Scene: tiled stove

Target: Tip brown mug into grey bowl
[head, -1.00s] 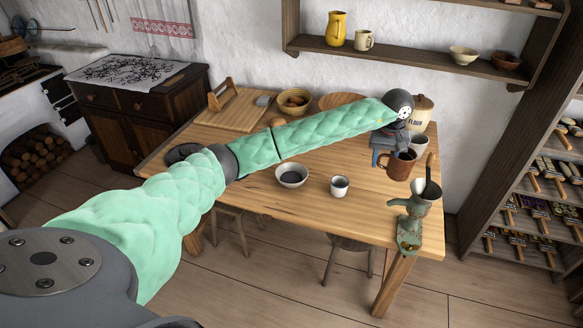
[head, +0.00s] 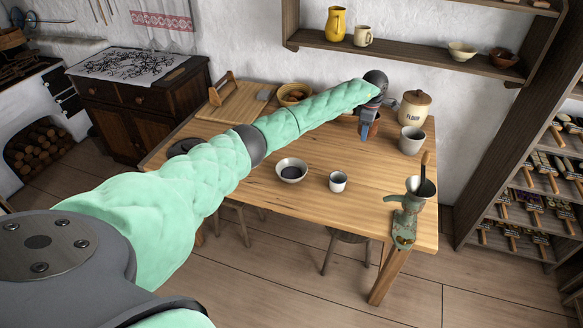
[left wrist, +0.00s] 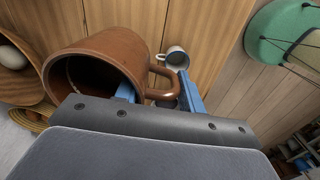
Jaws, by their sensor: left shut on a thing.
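My left gripper (head: 368,128) is shut on the brown mug, over the far right part of the table. In the left wrist view, the brown mug (left wrist: 105,62) has its handle between the blue fingers, and its dark opening faces the camera. In the head view the mug is mostly hidden behind the gripper. The grey bowl (head: 291,170) stands on the table to the left of and nearer than the gripper, with a dark inside. The mug is apart from the bowl. My right gripper is not in view.
A small white cup (head: 338,182) stands right of the bowl. A grey mug (head: 411,140), a flour jar (head: 414,108) and a green grinder (head: 407,220) are on the table's right side. A wooden bowl (head: 293,94) and cutting board (head: 232,106) are at the back. The table front is clear.

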